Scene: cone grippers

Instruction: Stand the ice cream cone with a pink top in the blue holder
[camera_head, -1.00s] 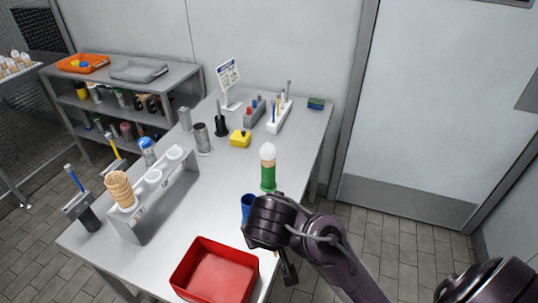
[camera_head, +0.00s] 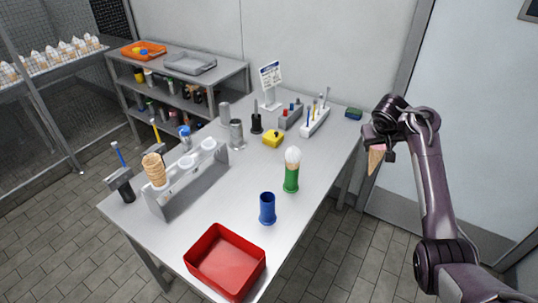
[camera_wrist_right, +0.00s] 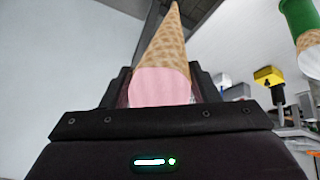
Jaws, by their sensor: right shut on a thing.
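The ice cream cone with a pink top (camera_head: 377,158) is held in my right gripper (camera_head: 380,147), to the right of the table and above its surface, with its tip pointing down. In the right wrist view the cone (camera_wrist_right: 163,62) shows its pink top between the two fingers. The blue holder (camera_head: 267,208) stands upright on the table near its right edge, and its opening looks empty. It is to the lower left of my right gripper, well apart from it. My left gripper is not in view.
A green holder (camera_head: 291,179) with a white-topped cone stands just behind the blue one. A red tray (camera_head: 225,262) lies in front. A grey rack (camera_head: 190,186) with stacked cones is at left.

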